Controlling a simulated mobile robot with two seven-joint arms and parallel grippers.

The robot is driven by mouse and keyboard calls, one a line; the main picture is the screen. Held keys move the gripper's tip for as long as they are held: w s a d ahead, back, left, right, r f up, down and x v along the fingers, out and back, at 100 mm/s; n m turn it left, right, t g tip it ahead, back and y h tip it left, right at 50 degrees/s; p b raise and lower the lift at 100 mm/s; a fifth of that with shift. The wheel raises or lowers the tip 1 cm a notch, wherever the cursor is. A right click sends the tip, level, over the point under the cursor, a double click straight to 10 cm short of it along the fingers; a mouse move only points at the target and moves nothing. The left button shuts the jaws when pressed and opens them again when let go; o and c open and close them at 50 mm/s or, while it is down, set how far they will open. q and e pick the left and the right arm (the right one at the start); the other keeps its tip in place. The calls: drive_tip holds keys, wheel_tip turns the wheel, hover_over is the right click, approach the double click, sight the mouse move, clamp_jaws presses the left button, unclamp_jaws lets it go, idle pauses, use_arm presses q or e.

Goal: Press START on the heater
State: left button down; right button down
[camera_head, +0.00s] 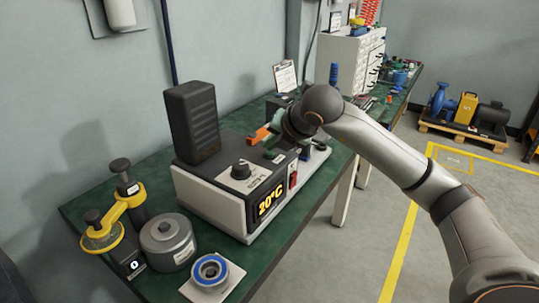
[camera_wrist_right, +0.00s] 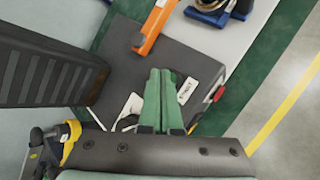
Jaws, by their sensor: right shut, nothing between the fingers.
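The heater (camera_head: 205,199) is a white and dark grey box on the green bench, with a black knob (camera_head: 241,170), a display (camera_head: 269,202) reading 20°C and a red switch (camera_head: 293,180). A tall black ribbed block stands at its back left. My right gripper (camera_head: 270,148) is over the far part of the heater top. In the right wrist view its green fingers (camera_wrist_right: 160,98) are together and empty, pointing at the dark top between two white labels (camera_wrist_right: 187,90). I cannot make out a START button or tell whether the fingertips touch the surface. My left gripper is out of view.
An orange-handled tool (camera_wrist_right: 154,28) lies just beyond the fingertips. The black ribbed block (camera_head: 193,122) rises close to the gripper. A yellow clamp-like device (camera_head: 115,220), a grey cylinder (camera_head: 168,241) and a blue ring part (camera_head: 210,272) stand at the bench's near end.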

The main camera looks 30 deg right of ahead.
drive_tip(key=shift+f+b, duration=0.35)
drive_tip(key=shift+b, duration=0.1)
idle(0.6)
drive_tip(key=shift+r, duration=0.15)
drive_tip(key=shift+r+p, duration=0.5)
drive_tip(key=shift+r, duration=0.15)
wheel_tip(320, 180, up, 5)
drive_tip(key=p, duration=0.3)
drive_tip(key=shift+p, duration=0.3)
idle(0.6)
